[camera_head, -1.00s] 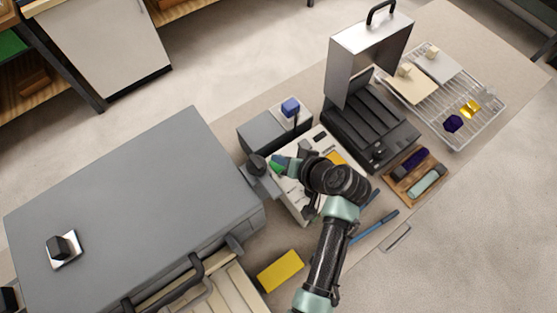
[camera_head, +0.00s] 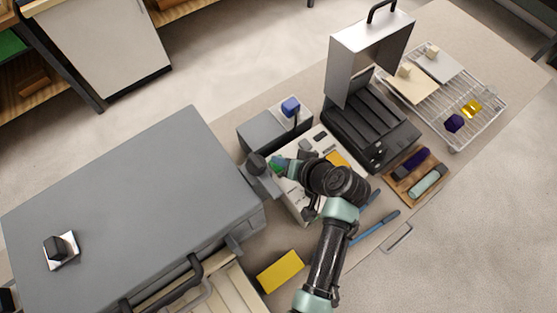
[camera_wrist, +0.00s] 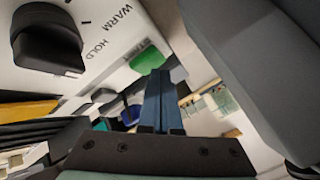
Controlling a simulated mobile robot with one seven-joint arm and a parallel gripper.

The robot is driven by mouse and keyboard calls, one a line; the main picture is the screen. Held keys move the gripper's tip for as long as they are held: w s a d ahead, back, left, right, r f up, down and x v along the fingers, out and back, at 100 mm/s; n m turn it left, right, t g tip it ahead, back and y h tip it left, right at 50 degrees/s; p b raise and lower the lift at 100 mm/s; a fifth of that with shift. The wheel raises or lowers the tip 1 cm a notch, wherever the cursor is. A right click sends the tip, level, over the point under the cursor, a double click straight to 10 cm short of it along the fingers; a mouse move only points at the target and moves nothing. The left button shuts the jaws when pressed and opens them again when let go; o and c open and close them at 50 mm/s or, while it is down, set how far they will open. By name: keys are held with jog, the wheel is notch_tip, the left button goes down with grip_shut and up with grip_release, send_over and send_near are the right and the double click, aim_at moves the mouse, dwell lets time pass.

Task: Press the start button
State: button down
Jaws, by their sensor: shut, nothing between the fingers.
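A green button (camera_wrist: 147,58) sits on the white control panel (camera_wrist: 95,62), beside the printed words WARM and HOLD, in the wrist view. A bit of green (camera_head: 276,167), which looks like the same button, shows next to my gripper in the head view. My gripper (camera_wrist: 158,74) is shut and empty, its blue fingers together. The fingertips lie just below and right of the button in the wrist view, partly overlapping its edge; I cannot tell whether they touch it. A black dial (camera_wrist: 45,38) is on the panel at the upper left.
A large grey box (camera_head: 130,200) stands left of my arm. A grey unit with a blue block (camera_head: 290,106) is behind my gripper. A black machine with a raised lid (camera_head: 368,55), a wire rack (camera_head: 485,118) and a yellow block (camera_head: 281,271) are on the table.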

jog(key=shift+f+b, duration=0.4)
jog(key=shift+f, duration=0.15)
jog(key=shift+r, duration=0.1)
dwell(0.5)
jog(key=shift+r+p, duration=0.85)
jog(key=shift+r, duration=0.1)
notch_tip(320, 180, up, 5)
jog(key=p, duration=0.4)
jog(key=shift+p, duration=0.3)
dwell(0.4)
